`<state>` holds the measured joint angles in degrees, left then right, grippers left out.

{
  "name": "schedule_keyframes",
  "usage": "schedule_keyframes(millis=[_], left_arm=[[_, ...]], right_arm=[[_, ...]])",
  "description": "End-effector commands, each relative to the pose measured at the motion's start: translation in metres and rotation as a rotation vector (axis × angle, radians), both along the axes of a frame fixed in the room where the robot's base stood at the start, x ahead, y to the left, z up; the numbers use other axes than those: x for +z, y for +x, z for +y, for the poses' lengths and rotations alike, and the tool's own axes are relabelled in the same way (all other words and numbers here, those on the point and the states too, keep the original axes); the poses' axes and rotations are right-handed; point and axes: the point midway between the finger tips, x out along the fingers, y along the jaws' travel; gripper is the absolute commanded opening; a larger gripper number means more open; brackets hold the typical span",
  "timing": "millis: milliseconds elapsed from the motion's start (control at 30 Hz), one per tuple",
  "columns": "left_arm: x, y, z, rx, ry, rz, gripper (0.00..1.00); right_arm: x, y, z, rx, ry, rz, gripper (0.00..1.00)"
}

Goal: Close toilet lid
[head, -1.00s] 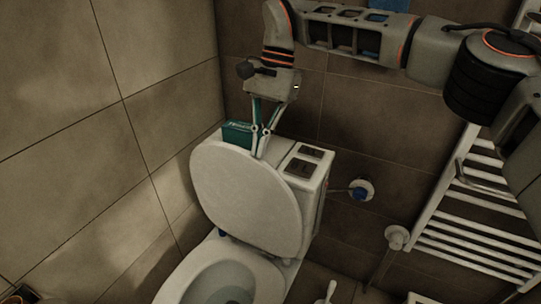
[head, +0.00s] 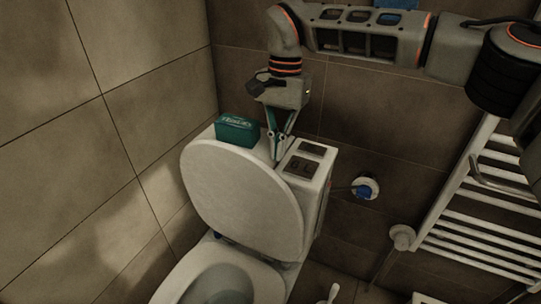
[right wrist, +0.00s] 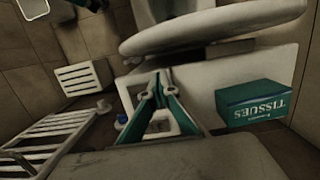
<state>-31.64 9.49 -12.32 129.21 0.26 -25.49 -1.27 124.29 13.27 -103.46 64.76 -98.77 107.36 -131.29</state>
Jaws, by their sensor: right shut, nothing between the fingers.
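The toilet lid (head: 240,197) stands raised, leaning back toward the cistern, above the open bowl (head: 222,285). It also shows edge-on in the right wrist view (right wrist: 210,27). My right gripper (head: 277,158) is shut and empty. It points down over the cistern top (head: 318,168), behind the lid's upper edge, between the tissue box and the flush buttons. In the right wrist view its fingertips (right wrist: 151,75) meet above the cistern, a little short of the lid. I cannot tell whether they touch anything. My left gripper is not in view.
A green tissue box (head: 237,130) sits on the cistern's left part, close to the gripper. Flush buttons (head: 304,161) are on its right. A blue-handled valve (head: 365,190) and a white towel radiator (head: 480,215) are on the right. Tiled walls enclose the back and left.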

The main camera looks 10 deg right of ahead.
Motion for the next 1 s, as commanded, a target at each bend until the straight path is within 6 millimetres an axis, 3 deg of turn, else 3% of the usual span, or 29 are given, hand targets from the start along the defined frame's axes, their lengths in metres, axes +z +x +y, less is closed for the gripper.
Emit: schedule_keyframes(millis=[300,1000], left_arm=[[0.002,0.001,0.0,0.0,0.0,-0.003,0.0],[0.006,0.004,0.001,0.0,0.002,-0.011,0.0]], right_arm=[[0.002,-0.026,0.018,0.002,0.003,-0.004,0.0],[0.004,-0.029,0.023,0.004,-0.018,-0.034,0.0]])
